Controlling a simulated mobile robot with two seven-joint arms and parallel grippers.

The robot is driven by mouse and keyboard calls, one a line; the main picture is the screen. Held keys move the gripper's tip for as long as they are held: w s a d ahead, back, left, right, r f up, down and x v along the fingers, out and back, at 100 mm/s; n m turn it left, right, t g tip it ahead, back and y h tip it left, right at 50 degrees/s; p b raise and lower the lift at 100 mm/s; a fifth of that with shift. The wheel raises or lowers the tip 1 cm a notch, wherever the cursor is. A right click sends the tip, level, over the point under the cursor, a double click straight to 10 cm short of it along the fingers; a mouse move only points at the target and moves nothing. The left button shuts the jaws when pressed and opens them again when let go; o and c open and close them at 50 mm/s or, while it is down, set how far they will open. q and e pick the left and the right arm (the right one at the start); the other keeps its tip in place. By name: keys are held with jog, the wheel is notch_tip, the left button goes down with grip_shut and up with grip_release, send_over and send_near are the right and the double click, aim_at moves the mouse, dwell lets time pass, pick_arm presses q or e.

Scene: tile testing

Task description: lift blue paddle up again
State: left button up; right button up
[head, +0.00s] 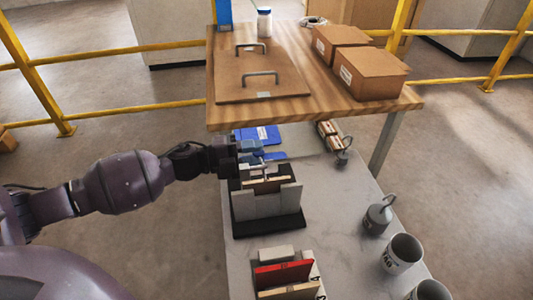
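A flat blue piece with a white label (264,133) lies on the grey lower table, just beyond my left gripper. A smaller blue piece (275,156) shows right at the far side of the gripper; I cannot tell if it is the paddle or whether it is held. My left gripper (252,158) reaches in from the left, just above and behind a black-based fixture with light grey blocks (268,203). Its fingertips are small and partly mixed with the blue-grey parts there, so its opening is unclear. My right gripper is out of view.
A wooden table (330,95) with a handled brown board (262,75) and cardboard boxes (370,72) stands higher at the back. Grey weights (378,217) and cups (402,253) stand at right. A rack with a red tile (283,275) is in front.

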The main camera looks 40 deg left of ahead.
pick_arm(q)
jog(key=shift+x, duration=1.25)
